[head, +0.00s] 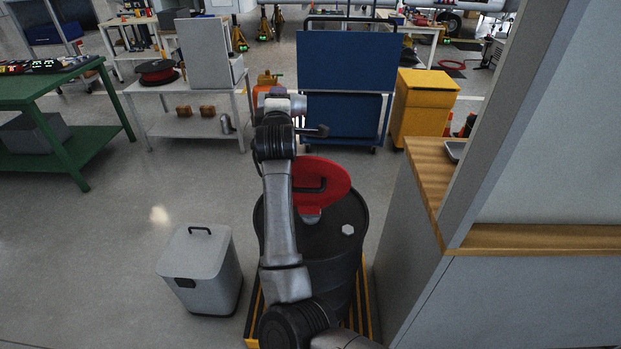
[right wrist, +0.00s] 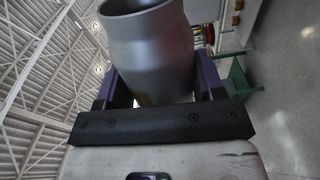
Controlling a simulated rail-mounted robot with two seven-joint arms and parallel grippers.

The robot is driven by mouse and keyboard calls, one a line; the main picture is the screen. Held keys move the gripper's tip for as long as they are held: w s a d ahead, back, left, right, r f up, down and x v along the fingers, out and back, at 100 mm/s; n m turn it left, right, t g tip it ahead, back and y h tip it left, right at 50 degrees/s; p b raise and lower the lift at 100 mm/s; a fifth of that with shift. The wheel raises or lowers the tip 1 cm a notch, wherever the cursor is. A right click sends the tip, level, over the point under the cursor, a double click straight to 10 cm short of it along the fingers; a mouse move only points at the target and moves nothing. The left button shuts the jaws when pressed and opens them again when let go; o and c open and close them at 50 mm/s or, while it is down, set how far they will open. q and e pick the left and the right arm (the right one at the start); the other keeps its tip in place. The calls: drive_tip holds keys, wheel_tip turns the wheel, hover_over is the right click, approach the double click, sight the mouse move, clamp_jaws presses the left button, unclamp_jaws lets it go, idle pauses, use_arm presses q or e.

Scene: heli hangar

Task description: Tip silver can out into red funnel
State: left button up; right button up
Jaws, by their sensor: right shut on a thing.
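The silver can (right wrist: 148,50) is between the fingers of my right gripper (right wrist: 160,92) in the right wrist view, and the gripper is shut on it. The room looks turned on its side there, so the can appears strongly tilted. What is inside it does not show. In the head view my right arm reaches forward past the red funnel (head: 335,176), and the can is not clearly visible. My left gripper is not in view.
A grey lidded bin (head: 200,268) stands left of the drum. A grey cabinet with a wooden top (head: 428,165) is close on the right. A blue cart (head: 345,60), a yellow bin (head: 424,105) and a white table (head: 150,87) stand behind.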

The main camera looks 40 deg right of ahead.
drive_tip(key=shift+r+n, duration=0.45)
drive_tip(key=shift+n, duration=0.25)
drive_tip(key=shift+f, duration=0.2)
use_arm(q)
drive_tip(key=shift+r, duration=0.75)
use_arm(e)
drive_tip(key=shift+a, duration=0.1)
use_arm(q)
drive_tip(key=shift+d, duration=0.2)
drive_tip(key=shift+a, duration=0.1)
